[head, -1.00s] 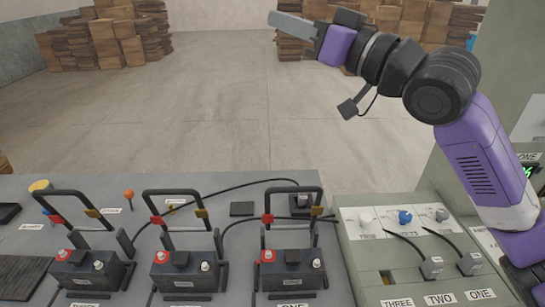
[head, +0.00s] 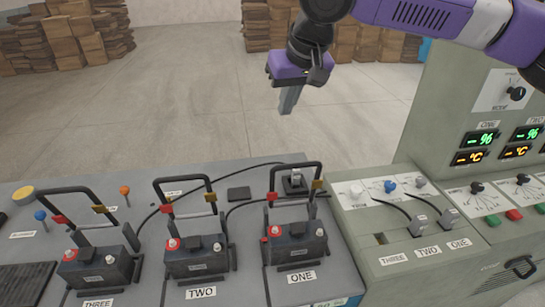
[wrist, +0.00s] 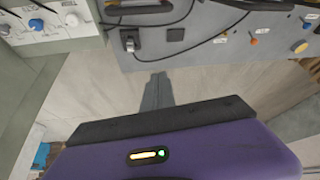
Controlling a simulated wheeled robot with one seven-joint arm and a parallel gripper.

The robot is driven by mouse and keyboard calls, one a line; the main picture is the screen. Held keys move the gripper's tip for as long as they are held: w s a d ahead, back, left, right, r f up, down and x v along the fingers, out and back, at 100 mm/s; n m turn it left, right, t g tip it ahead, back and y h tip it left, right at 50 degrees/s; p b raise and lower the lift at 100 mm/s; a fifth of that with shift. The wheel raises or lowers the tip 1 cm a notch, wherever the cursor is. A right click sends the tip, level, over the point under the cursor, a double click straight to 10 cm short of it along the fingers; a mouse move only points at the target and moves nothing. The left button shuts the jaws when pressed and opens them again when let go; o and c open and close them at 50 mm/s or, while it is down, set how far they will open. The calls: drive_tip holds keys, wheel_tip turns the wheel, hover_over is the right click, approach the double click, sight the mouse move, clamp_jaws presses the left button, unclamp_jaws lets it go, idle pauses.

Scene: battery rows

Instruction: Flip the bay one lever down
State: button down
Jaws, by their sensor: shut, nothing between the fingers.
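The bay one lever appears to be the black hoop-shaped bar (head: 297,166) standing up over the battery (head: 297,245) labelled ONE. It carries a red clamp and a brass clamp on its sides. Part of a black hoop (wrist: 145,20) also shows at the top of the wrist view. My gripper (head: 287,106) is shut and empty. In the head view it hangs fingers down, above and beyond the bench's far edge, apart from the hoop. In the wrist view the closed fingers (wrist: 157,88) point toward the bench.
Similar upright hoops stand over battery TWO (head: 197,259) and battery THREE (head: 95,267) to the left. A small black box (head: 295,183) and a cable lie behind bay one. A grey-green cabinet (head: 400,263) with knobs and plugs adjoins on the right. Open floor lies beyond the bench.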

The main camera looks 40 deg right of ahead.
drive_tip(key=s+m+g, duration=0.1)
drive_tip(key=s+f+m+g, duration=0.1)
drive_tip(key=s, duration=0.1)
drive_tip(key=shift+s+d+f, duration=0.15)
drive_tip(key=shift+f, duration=0.05)
wheel_tip(320, 180, down, 9)
drive_tip(key=p, duration=0.2)
drive_tip(key=shift+s+a+f, duration=0.2)
drive_tip(key=shift+s, duration=0.2)
idle(0.3)
idle(0.4)
